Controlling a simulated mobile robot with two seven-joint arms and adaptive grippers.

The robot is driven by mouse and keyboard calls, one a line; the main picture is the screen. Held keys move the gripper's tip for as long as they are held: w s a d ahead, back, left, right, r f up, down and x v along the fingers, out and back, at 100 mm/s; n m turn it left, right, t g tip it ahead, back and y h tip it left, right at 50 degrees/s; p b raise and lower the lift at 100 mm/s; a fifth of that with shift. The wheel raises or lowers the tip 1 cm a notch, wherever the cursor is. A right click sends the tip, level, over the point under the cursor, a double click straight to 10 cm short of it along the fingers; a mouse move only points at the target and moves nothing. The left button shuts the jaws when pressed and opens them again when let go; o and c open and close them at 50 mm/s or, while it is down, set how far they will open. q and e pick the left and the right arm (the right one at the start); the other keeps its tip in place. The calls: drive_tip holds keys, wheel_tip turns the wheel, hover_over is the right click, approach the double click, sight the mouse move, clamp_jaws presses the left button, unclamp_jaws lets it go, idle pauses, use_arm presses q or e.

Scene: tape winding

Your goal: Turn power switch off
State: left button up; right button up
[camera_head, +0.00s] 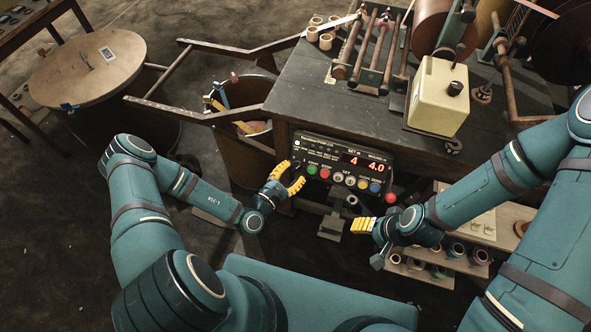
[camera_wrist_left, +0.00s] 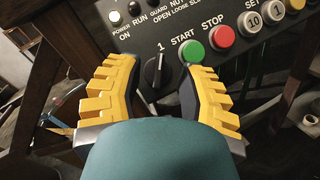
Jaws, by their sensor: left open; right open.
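The black rotary power switch (camera_wrist_left: 154,72) is on the left end of the control panel in the left wrist view. Its white pointer line points up toward the "1" mark. My left gripper (camera_wrist_left: 158,82) is open, with its yellow fingers on either side of the switch; I cannot tell whether they touch it. In the head view my left gripper (camera_head: 288,176) is at the left end of the control panel (camera_head: 330,147), whose red display reads 4 and 4.0. A lit white power lamp (camera_wrist_left: 115,17) shows above left of the switch. My right gripper (camera_head: 362,225) is open and empty below the panel.
Green START (camera_wrist_left: 192,51) and red STOP (camera_wrist_left: 222,36) buttons sit right of the switch. The panel is mounted at the front of a dark workbench (camera_head: 300,88) carrying rollers and a cream box (camera_head: 438,95). A shelf with rolls (camera_head: 440,262) stands below right. A round-lidded drum (camera_head: 88,66) is far left.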

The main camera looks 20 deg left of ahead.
use_arm(q)
drive_tip(key=shift+x, duration=0.85)
drive_tip(key=shift+o, duration=0.3)
clamp_jaws()
drive_tip(key=n+y+p, duration=0.1)
drive_tip(key=n, duration=0.1)
drive_tip(key=n+t+y+p, duration=0.1)
drive_tip(key=n+p, duration=0.1)
drive_tip(key=n, duration=0.1)
drive_tip(key=shift+r+t+y, duration=0.2)
drive_tip(key=shift+t+y, duration=0.1)
drive_tip(key=shift+y, duration=0.1)
drive_tip(key=n+y+p, duration=0.1)
drive_tip(key=n+y, duration=0.1)
drive_tip(key=n, duration=0.2)
drive_tip(key=n+y+p, duration=0.2)
drive_tip(key=n+y, duration=0.1)
drive_tip(key=n, duration=0.1)
drive_tip(key=shift+t, duration=0.3)
drive_tip(key=shift+f+n+g+y+p, duration=0.1)
drive_tip(key=shift+n+g+y+p, duration=0.45)
drive_tip(key=shift+n+y, duration=0.75)
drive_tip(key=shift+n+g+y+p, duration=0.35)
drive_tip(key=shift+n+y+p, duration=0.35)
drive_tip(key=shift+n, duration=1.2)
